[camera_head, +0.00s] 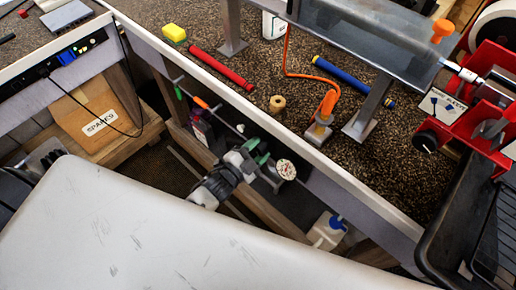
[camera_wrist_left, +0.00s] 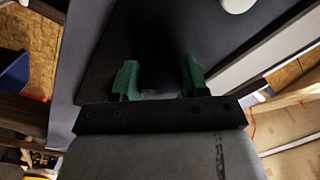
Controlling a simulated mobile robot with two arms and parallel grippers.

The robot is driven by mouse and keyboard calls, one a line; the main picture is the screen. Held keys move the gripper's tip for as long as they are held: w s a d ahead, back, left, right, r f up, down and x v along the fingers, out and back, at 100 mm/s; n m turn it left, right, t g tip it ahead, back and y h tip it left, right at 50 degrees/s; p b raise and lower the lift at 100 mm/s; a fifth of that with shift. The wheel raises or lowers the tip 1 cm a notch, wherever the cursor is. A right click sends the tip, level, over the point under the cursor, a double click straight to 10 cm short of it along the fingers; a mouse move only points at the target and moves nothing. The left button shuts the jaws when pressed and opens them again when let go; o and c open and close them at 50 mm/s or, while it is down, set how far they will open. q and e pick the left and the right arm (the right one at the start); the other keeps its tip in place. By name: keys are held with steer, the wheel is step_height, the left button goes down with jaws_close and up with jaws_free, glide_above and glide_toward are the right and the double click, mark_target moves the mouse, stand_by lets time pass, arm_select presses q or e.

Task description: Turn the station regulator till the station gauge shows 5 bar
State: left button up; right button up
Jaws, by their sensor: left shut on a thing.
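The station gauge (camera_head: 286,169) is a small round white dial with dark marks, set below the bench's front edge in the head view. Its reading is too small to tell. My left gripper (camera_head: 257,157) has green fingers and is just left of the gauge, at the bench front. It is shut on the station regulator, which is mostly hidden by the fingers. In the left wrist view the two green fingers (camera_wrist_left: 158,82) stand apart with a dark, shadowed area between them. My right gripper is not in view.
Tools with green and orange handles (camera_head: 203,103) hang along the bench front. A white bottle with a blue cap (camera_head: 328,231) stands below right.

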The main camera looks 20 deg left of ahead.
arm_select(q)
steer(key=shift+m, duration=0.3)
steer(key=o, duration=0.9)
steer(key=shift+o, duration=0.2)
steer(key=b+v, duration=0.1)
steer(key=v, duration=0.9)
steer(key=shift+s+a+b, duration=0.15)
steer(key=shift+s+b, duration=0.15)
steer(key=shift+s, duration=0.05)
steer(key=shift+f, duration=0.2)
